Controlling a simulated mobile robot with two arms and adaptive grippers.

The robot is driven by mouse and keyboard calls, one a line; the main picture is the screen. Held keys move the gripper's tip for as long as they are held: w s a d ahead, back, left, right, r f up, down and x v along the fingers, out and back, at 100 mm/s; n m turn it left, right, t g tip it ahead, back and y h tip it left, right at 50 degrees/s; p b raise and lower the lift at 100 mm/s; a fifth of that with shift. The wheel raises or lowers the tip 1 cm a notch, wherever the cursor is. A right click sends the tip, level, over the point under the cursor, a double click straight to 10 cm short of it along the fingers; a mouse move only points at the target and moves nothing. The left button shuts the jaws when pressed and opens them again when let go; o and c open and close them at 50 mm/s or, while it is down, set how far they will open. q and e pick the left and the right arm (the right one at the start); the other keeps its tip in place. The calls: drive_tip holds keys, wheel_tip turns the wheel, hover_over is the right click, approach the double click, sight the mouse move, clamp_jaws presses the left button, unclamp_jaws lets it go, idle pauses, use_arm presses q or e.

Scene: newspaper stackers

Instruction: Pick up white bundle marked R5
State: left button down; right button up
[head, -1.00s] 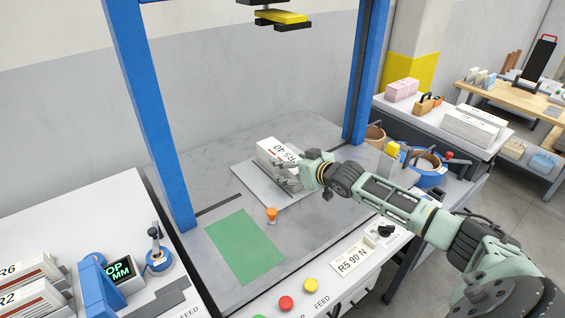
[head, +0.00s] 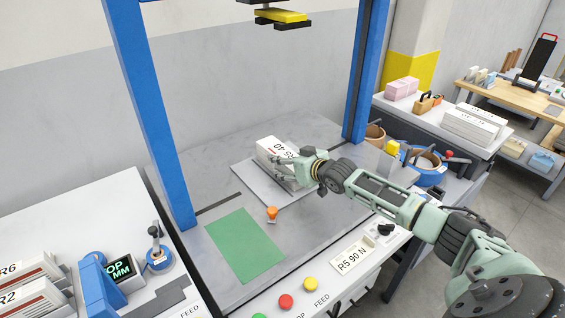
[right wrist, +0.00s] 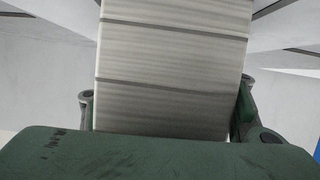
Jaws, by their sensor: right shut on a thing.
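The white bundle (head: 273,147) marked R5 40 lies on a grey plate (head: 248,176) on the machine table in the head view. My right gripper (head: 287,168) reaches in from the right and is shut on the bundle's near end, partly covering its label. In the right wrist view the layered side of the bundle (right wrist: 172,70) fills the middle, with a finger on each side. I cannot tell whether the bundle is lifted off the plate. My left gripper is not in view.
Blue posts (head: 150,110) flank the table, with a yellow and black head (head: 282,17) above. A green mat (head: 245,245) and an orange knob (head: 272,213) are in front of the plate. Bundles marked R6 and R2 (head: 30,285) stand at lower left.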

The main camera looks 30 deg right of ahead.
drive_tip(key=shift+a, duration=0.1)
clamp_jaws()
drive_tip(key=shift+r, duration=0.1)
drive_tip(key=shift+r, duration=0.15)
